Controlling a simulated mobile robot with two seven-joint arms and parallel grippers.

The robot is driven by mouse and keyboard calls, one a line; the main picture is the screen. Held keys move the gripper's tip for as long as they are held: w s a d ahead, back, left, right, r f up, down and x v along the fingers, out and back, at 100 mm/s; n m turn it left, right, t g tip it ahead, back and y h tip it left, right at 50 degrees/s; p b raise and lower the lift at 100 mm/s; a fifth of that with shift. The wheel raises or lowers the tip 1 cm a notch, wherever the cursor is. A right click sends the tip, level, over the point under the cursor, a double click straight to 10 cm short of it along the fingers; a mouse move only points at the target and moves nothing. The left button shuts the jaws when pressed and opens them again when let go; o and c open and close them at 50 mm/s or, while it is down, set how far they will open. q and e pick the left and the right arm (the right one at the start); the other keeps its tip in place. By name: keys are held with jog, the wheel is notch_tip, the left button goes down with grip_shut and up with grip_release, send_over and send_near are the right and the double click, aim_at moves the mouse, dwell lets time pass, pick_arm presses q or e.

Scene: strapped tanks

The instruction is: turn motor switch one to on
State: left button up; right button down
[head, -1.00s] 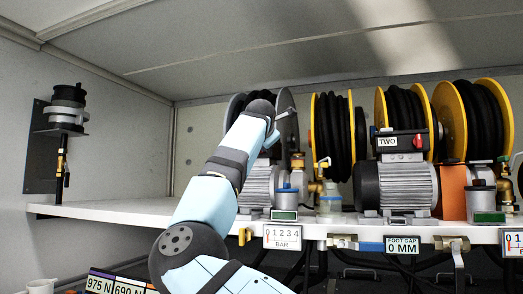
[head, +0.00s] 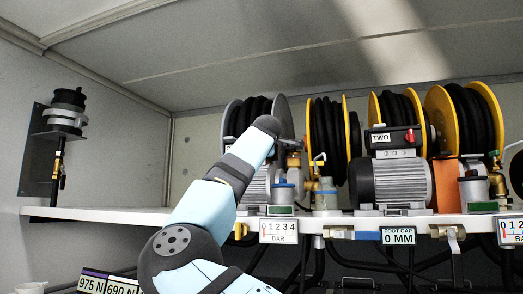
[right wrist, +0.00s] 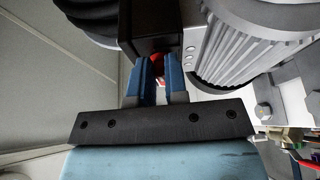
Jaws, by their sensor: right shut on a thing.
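Motor one (head: 254,186) is a grey finned motor on the white shelf, partly hidden behind my right arm in the head view. Its finned side also shows in the right wrist view (right wrist: 245,45). A black switch box (right wrist: 150,22) sits beside the fins there. My right gripper (right wrist: 160,66) has its blue fingers at the box, shut on a small red switch knob (right wrist: 156,58) that shows between them. The knob's angle and any on/off marks cannot be read. In the head view the wrist hides the fingers and the switch. My left gripper is not in view.
Motor two (head: 392,180), with its TWO label and red knob (head: 410,136), stands to the right on the shelf (head: 120,214). Hose reels (head: 325,135) stand behind. A clamped black fitting (head: 66,112) is on the left wall. The shelf's left part is clear.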

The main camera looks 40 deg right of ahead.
jog(key=shift+f+m, duration=0.1)
jog(key=shift+m, duration=0.2)
jog(key=c, duration=1.1)
grip_release()
jog(key=shift+c, duration=0.2)
jog(key=shift+s, duration=0.1)
jog(key=shift+a, duration=0.1)
jog(key=b+v, duration=0.4)
jog(key=v, duration=0.9)
jog(key=shift+s+a, duration=0.25)
jog(key=shift+s, duration=0.05)
jog(key=shift+f, duration=0.25)
